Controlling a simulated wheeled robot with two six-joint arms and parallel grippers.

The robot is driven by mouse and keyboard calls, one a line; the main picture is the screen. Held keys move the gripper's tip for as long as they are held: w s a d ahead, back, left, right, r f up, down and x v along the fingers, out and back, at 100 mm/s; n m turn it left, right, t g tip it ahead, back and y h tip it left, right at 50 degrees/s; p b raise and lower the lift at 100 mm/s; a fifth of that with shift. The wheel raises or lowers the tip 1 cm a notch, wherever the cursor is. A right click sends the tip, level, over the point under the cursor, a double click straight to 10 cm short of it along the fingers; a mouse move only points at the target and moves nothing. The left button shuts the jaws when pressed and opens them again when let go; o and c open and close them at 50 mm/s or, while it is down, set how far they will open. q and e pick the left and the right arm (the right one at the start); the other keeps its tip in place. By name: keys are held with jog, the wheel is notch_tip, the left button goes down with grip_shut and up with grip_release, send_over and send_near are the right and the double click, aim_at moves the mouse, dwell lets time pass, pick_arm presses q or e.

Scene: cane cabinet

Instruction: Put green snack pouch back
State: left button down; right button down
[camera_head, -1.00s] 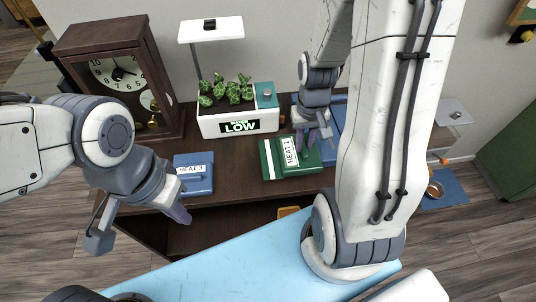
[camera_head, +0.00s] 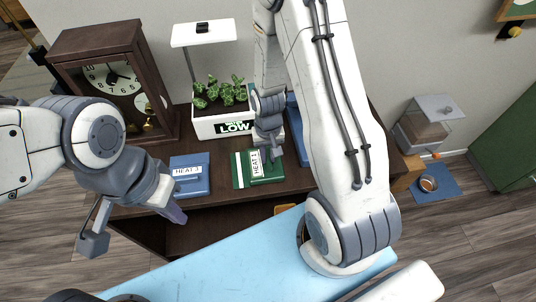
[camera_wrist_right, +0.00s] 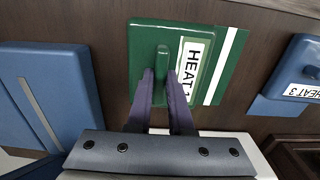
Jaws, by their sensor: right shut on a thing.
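The flat green pouch (camera_head: 277,173), labelled HEAT 1, lies on or just above the dark cabinet top; I cannot tell if it touches. In the right wrist view the pouch (camera_wrist_right: 143,45) has a raised green ridge between my fingertips (camera_wrist_right: 162,82), plus a white label and stripe. My right gripper (camera_head: 272,150) reaches down from above and is shut on this ridge. My left gripper (camera_head: 137,228) is open and empty in front of the cabinet, at the left. The right forearm hides part of the cabinet top.
A blue HEAT 3 pouch (camera_head: 190,175) lies left of the green one, with a narrow gap. Another blue item (camera_head: 299,135) lies to the right. A planter (camera_head: 222,126) and a clock (camera_head: 110,80) stand behind. A light-blue surface (camera_head: 235,250) is in front.

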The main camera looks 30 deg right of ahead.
jog(key=shift+f, duration=0.15)
jog(key=c, duration=0.8)
grip_release()
notch_tip(320, 180, up, 12)
jog(key=s+a+r+n, duration=0.3)
jog(key=s+a, duration=0.2)
jog(key=s+a+r+n, duration=0.3)
jog(key=s+a+n, duration=0.1)
jog(key=s+a, duration=0.1)
jog(key=s+a+r+n+y, duration=0.1)
jog(key=s+a+r+n, duration=0.2)
jog(key=s+a, duration=0.2)
jog(key=shift+s+a+r+n, duration=0.15)
jog(key=shift+s+a+r, duration=0.05)
jog(key=shift+s, duration=0.35)
jog(key=shift+s+a+r+n, duration=0.15)
jog(key=shift+s+a, duration=0.05)
jog(key=shift+s, duration=0.3)
